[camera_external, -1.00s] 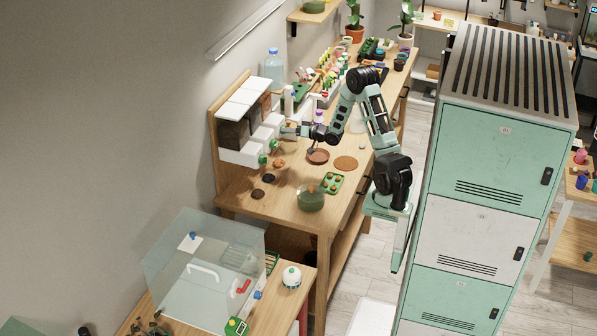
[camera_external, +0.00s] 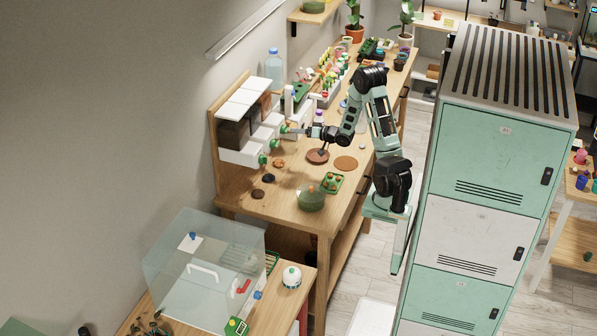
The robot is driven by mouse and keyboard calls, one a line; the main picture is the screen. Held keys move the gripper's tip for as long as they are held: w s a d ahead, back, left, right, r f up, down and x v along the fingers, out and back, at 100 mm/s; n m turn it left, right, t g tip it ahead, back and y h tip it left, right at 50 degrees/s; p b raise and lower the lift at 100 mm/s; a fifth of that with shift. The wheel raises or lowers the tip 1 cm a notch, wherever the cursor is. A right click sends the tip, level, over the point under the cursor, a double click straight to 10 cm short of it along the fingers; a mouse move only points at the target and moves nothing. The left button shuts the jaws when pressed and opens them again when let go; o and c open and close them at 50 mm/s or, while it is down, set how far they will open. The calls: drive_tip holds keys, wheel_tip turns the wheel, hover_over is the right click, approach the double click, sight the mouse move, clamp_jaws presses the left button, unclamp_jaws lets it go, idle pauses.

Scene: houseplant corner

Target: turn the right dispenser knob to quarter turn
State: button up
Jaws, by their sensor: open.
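The dispenser stands against the wall, with white lids (camera_external: 243,97), dark-filled bins and white chutes (camera_external: 240,157) below. It has green knobs along its front: a near one (camera_external: 262,160), a middle one (camera_external: 274,145) and the right one (camera_external: 284,130), which is the farthest. My gripper (camera_external: 302,131) is open and points at the right knob from the table side, with a small gap seeming to lie between them. The knob is too small here for its turn angle to be read.
Below the knobs, small dark and orange discs (camera_external: 268,178) lie on the wooden table. A brown saucer (camera_external: 317,156), a round tan mat (camera_external: 346,163), a green tray (camera_external: 332,182) and a green pot (camera_external: 311,199) stand nearby. Bottles and a rack crowd the back.

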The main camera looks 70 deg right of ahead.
drive_tip(key=s+r+b, duration=0.1)
drive_tip(key=s, duration=0.6)
idle(0.4)
drive_tip(key=w+a+f+n+g+y, duration=0.1)
drive_tip(key=a+f+n+g, duration=0.25)
drive_tip(key=a, duration=0.75)
drive_tip(key=w+a+f+n+g+y, duration=0.1)
drive_tip(key=a+f+n+g, duration=0.2)
drive_tip(key=a, duration=0.9)
drive_tip(key=s+a+n+g, duration=0.4)
drive_tip(key=s+a, duration=0.4)
drive_tip(key=s, duration=0.4)
drive_tip(key=s+a+r+n+g+h, duration=0.1)
drive_tip(key=s+a+n+g, duration=0.3)
drive_tip(key=s, duration=0.8)
drive_tip(key=a+g, duration=0.2)
drive_tip(key=a, duration=0.2)
drive_tip(key=shift+a+r, duration=0.2)
drive_tip(key=shift+a, duration=0.2)
